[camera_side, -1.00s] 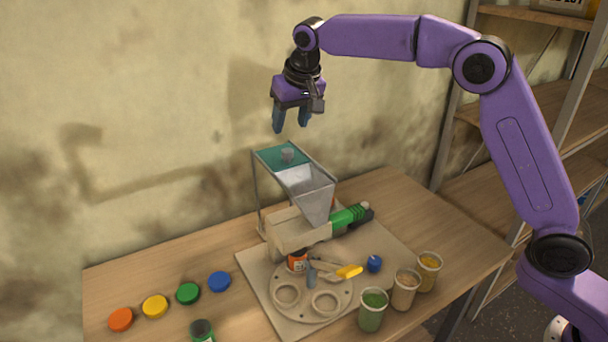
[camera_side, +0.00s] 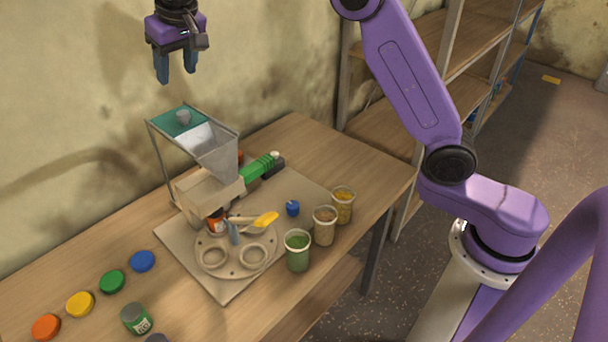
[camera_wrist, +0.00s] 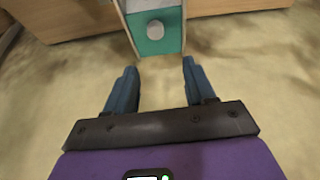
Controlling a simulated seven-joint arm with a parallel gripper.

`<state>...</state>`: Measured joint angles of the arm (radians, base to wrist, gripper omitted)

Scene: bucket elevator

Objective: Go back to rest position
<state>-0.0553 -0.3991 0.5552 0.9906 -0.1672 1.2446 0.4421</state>
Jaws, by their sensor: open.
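My gripper (camera_side: 176,68) is open and empty, pointing down in the air above the back of the table in the side view. Its two blue fingers also show apart in the wrist view (camera_wrist: 158,88). Below it stands the bucket elevator machine (camera_side: 212,196) with a metal hopper (camera_side: 214,148) and a teal top plate with a grey knob (camera_side: 183,117). The teal plate also shows just beyond the fingertips in the wrist view (camera_wrist: 155,44). The gripper is apart from the machine. An orange-labelled jar (camera_side: 216,221) sits under the machine at the round plate (camera_side: 235,250).
Orange (camera_side: 46,327), yellow (camera_side: 80,304), green (camera_side: 112,281) and blue (camera_side: 142,261) lids lie at the left beside a green jar (camera_side: 137,319). Cups of green (camera_side: 298,250), tan (camera_side: 324,225) and yellow (camera_side: 343,204) material stand at the right. The wall is close behind.

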